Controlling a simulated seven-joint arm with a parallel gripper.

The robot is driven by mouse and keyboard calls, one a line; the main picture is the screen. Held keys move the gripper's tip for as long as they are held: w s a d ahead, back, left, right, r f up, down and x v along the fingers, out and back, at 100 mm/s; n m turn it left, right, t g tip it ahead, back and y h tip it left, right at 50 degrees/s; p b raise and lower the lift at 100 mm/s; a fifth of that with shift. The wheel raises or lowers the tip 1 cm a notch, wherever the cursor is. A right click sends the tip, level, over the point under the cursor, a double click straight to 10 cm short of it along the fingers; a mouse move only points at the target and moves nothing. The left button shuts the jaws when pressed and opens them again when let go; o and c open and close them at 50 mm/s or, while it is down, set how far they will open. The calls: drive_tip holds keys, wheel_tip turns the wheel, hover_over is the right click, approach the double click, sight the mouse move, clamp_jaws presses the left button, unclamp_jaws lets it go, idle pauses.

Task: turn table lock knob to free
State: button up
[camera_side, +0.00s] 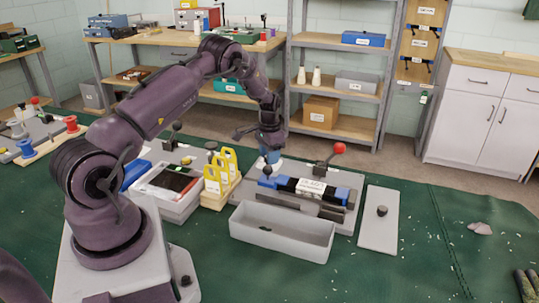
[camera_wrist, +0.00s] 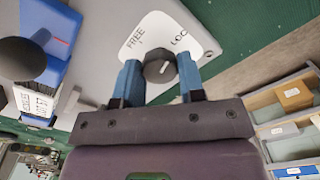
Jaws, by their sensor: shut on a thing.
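The lock knob (camera_wrist: 160,62) is a dark round knob with a white pointer mark. It sits on a white label plate (camera_wrist: 187,35) printed FREE on the left and LOCK, partly cut off, on the right. The mark's exact setting is hard to read. My gripper (camera_wrist: 159,67) has its two blue fingers on opposite sides of the knob, shut on it. In the side view my gripper (camera_side: 270,156) reaches down at the back left of the grey fixture (camera_side: 345,222); the lock knob is hidden there.
A blue-and-black vise-like unit (camera_side: 310,188) and a red-ball lever (camera_side: 339,148) stand right of my gripper. A black ball handle (camera_wrist: 22,58) is close at left in the wrist view.

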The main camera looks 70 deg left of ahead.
drive_tip(key=n, duration=1.1)
drive_tip(key=shift+n, duration=1.6)
drive_tip(key=shift+r+n, duration=0.1)
drive_tip(key=shift+n, duration=0.2)
drive_tip(key=o, duration=0.9)
wheel_tip(320, 180, up, 13)
drive_tip(key=shift+f, duration=0.1)
